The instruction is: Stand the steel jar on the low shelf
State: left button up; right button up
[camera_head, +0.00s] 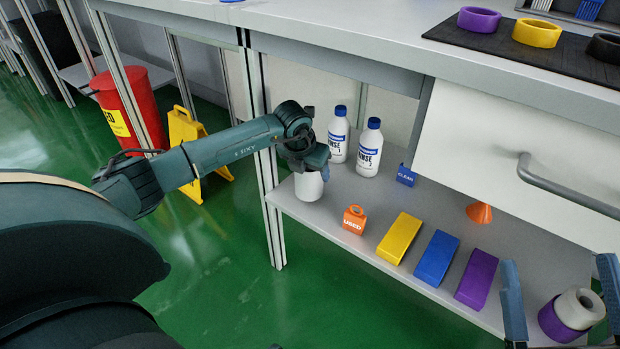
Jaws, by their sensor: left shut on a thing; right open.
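The steel jar (309,188) is a small pale grey cylinder at the left end of the low shelf (345,226). It is upright. My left gripper (311,170) is over it from above and shut on its top, which the gripper hides. The jar's bottom is at or very near the shelf surface; I cannot tell if it touches. My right gripper (561,290) is at the lower right, its two fingers apart, open and empty, in front of the shelf's right end.
Two white bottles (369,150) with blue caps stand behind the jar. An orange tag block (354,219), a blue CLEAN tag (405,175), yellow, blue and purple blocks (477,279), an orange cone (479,213) and rolls (578,309) occupy the shelf.

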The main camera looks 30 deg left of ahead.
pick_arm(q)
jog(key=shift+f, duration=0.8)
pick_arm(e)
jog(key=shift+d+r+n+y, duration=0.1)
jog(key=shift+r+n+y, duration=0.45)
jog(key=shift+n+y, duration=0.05)
pick_arm(q)
jog(key=shift+f, duration=0.2)
jog(key=o, duration=1.1)
pick_arm(e)
jog(key=shift+r, duration=0.1)
